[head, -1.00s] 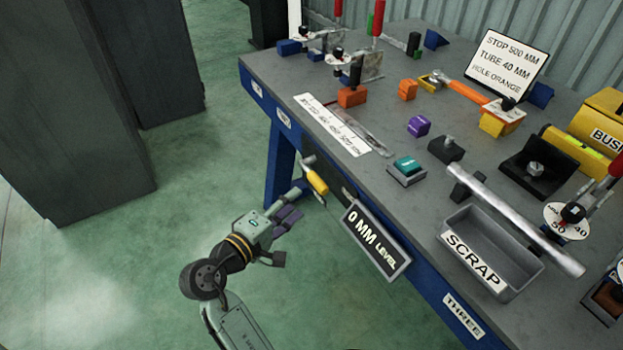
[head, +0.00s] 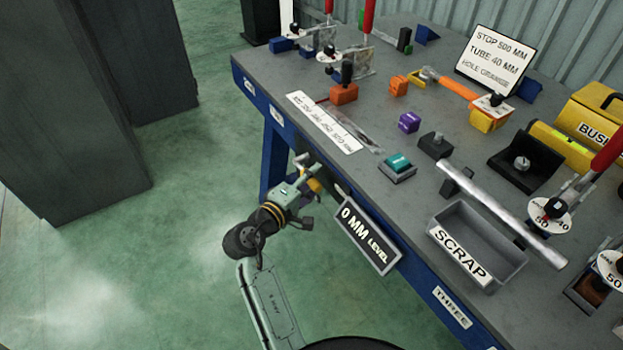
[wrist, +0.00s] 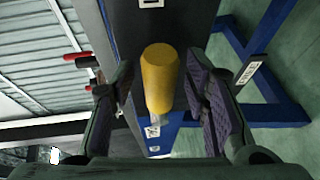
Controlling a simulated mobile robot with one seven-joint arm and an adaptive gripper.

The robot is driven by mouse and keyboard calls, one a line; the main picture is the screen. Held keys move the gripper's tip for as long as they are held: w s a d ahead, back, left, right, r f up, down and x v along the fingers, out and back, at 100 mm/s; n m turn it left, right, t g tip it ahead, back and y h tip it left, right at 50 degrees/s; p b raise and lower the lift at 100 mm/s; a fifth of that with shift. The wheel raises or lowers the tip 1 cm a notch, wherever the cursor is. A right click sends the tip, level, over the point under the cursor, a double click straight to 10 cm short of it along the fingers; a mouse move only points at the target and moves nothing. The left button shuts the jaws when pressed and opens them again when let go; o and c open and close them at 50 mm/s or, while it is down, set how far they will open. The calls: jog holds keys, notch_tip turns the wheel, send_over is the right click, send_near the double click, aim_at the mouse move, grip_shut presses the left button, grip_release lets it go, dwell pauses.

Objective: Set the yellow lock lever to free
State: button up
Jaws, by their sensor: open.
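The yellow lock lever (wrist: 160,78) sticks out from the front edge of the bench. In the wrist view its rounded yellow grip stands between the two open fingers of my gripper (wrist: 165,105), with gaps visible on both sides. In the head view my gripper (head: 308,197) is at the bench's front edge, and only a small part of the yellow lever (head: 314,185) shows past it. The lever's pivot is hidden there. A sign reading "0 MM LEVEL" (head: 367,236) hangs on the front edge to the right of my gripper.
The bench (head: 395,215) carries a scale strip (head: 325,122), a teal button (head: 398,165), a metal tube (head: 505,217) and a SCRAP bin (head: 505,250). Blue bench legs (wrist: 265,50) stand below the edge. Open green floor (head: 180,240) lies left of the bench.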

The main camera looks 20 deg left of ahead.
jog(key=shift+c, duration=0.3)
grip_shut()
dwell(0.5)
